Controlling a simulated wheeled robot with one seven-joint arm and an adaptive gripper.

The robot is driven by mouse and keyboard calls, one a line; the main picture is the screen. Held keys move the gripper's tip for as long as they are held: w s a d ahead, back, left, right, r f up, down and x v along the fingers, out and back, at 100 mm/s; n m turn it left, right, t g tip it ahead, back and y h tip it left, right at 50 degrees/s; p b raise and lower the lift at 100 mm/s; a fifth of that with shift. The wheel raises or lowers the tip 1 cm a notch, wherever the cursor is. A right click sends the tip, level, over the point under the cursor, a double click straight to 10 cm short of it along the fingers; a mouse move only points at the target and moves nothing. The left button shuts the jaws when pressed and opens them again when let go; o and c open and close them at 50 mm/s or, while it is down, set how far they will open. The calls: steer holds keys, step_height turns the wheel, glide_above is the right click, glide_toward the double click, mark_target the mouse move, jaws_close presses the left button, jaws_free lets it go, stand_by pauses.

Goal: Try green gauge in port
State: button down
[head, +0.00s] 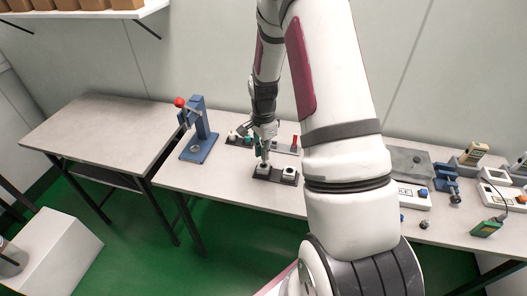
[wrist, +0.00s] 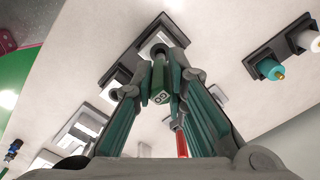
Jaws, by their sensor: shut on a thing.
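My gripper (head: 264,153) is shut on the green gauge (wrist: 160,85), a dark green handle with small pale markings on its end, seen between the fingers in the wrist view. In the head view, the gripper points down over the left white block of a dark two-block port stand (head: 276,176). In the wrist view, the gauge's far end lines up with the dark hole of a white port block (wrist: 150,43). The fingers hide part of that end, so I cannot tell whether it is inside the hole or just above it.
Behind the port stand is a dark rack (head: 236,142) with white and teal handled pieces. A red piece (head: 295,142) stands right of it. A blue press (head: 198,135) with a red knob stands left. The left table is bare.

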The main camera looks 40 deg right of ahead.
steer(key=shift+f+b, duration=0.6)
steer(key=shift+f, duration=0.7)
stand_by(1.0)
stand_by(0.6)
steer(key=shift+r+p, duration=1.2)
steer(key=shift+r, duration=2)
